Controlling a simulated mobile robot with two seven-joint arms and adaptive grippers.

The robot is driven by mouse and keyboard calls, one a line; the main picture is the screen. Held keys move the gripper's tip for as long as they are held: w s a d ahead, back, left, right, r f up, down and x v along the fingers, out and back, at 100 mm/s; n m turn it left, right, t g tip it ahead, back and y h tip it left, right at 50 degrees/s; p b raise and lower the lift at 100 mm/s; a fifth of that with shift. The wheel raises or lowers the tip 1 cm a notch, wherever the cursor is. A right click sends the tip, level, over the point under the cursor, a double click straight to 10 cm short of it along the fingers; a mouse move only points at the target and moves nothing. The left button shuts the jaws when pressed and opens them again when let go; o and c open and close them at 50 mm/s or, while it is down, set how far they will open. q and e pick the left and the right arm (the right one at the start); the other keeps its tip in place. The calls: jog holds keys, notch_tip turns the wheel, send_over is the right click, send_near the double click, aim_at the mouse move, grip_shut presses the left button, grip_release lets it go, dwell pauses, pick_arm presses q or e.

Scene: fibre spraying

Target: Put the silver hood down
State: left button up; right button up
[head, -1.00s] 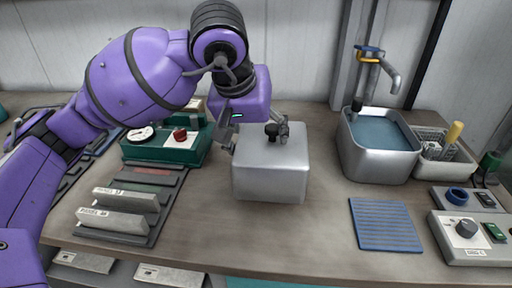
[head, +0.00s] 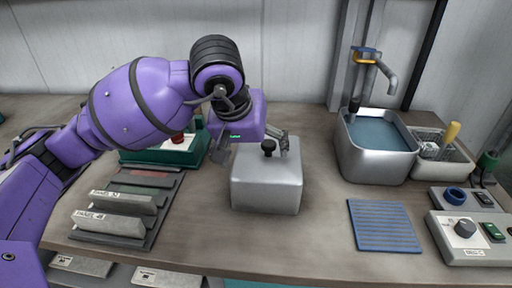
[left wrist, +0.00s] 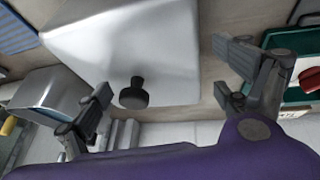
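The silver hood (head: 266,187) is a box-shaped metal cover with a black knob (head: 268,147) on top. It stands upright on the workbench and appears to rest on it. My left gripper (head: 252,148) is at the top of the hood, its fingers spread wide on either side of the knob. In the left wrist view the hood (left wrist: 135,45) and knob (left wrist: 133,93) show between the open fingers (left wrist: 168,92). The knob is nearer one finger, with a small gap. What lies under the hood is hidden. My right gripper is not in view.
A water-filled metal basin (head: 348,158) with a tap stands back right, beside a tub (head: 445,172). A blue ribbed mat (head: 384,225) and a control box (head: 465,240) lie front right. Labelled racks (head: 115,215) and a green device (head: 190,155) are left. The bench front is clear.

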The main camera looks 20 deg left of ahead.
pick_arm(q)
jog(key=shift+r, duration=0.1)
jog(key=shift+r, duration=0.3)
jog(key=v, duration=1.1)
jog(key=shift+s+r+p, duration=0.2)
jog(key=shift+r+p, duration=0.05)
jog(key=shift+p, duration=0.2)
